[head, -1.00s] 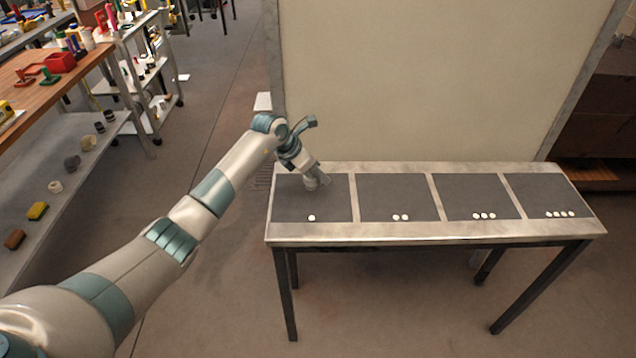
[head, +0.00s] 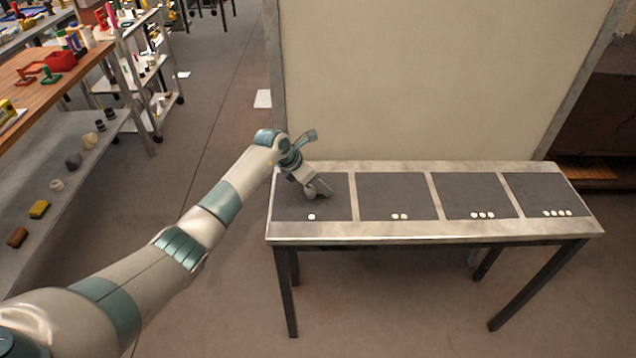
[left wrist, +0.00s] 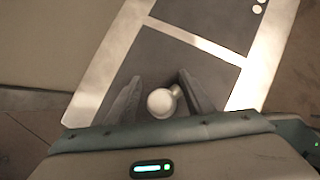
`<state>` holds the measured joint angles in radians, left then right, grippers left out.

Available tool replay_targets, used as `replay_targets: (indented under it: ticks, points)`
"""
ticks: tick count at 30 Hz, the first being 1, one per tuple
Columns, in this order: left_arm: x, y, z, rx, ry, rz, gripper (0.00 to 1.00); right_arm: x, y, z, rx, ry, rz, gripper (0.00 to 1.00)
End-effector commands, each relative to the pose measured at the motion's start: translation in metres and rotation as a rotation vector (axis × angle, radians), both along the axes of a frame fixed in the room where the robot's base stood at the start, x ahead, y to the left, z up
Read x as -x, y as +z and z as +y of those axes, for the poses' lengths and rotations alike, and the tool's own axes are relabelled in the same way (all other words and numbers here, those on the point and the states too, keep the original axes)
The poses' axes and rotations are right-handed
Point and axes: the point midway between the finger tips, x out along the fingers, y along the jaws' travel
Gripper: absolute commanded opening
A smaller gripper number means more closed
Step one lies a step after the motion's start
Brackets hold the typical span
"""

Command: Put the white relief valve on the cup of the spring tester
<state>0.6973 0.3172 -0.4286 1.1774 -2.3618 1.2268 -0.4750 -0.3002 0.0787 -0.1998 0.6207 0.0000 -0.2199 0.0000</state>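My left gripper (head: 319,191) is low over the leftmost dark panel, the one marked with a single white dot. In the left wrist view its two fingers (left wrist: 160,97) stand apart on either side of a white, rounded thing with a short stub, which looks like the white relief valve (left wrist: 160,103). A gap shows between it and the left finger; its stub lies close to the right finger, and I cannot tell whether they touch. In the head view the gripper mostly hides the valve. I cannot make out a spring tester or its cup. My right gripper is not in view.
The narrow table (head: 420,229) has several dark panels marked with white dots; the others look empty. A tall beige board (head: 410,80) stands behind it. Shelves and a bench (head: 95,60) with small coloured parts stand at the left. Open floor lies between.

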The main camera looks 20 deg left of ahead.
Motion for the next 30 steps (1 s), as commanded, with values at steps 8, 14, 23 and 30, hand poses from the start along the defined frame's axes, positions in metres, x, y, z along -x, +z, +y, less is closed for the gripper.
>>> replay_targets:
  ticks: [8,14,23,30]
  points:
    - [0.000,0.002,0.000,0.001,-0.001,0.001,0.48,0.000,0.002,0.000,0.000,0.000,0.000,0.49]
    - [0.004,0.012,0.005,0.000,0.000,-0.003,0.48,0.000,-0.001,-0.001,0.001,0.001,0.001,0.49]
    - [0.022,0.046,0.021,-0.002,0.000,-0.003,0.48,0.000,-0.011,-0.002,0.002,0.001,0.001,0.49]
    - [0.039,0.081,0.035,-0.002,-0.001,-0.003,0.48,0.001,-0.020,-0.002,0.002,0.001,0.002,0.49]
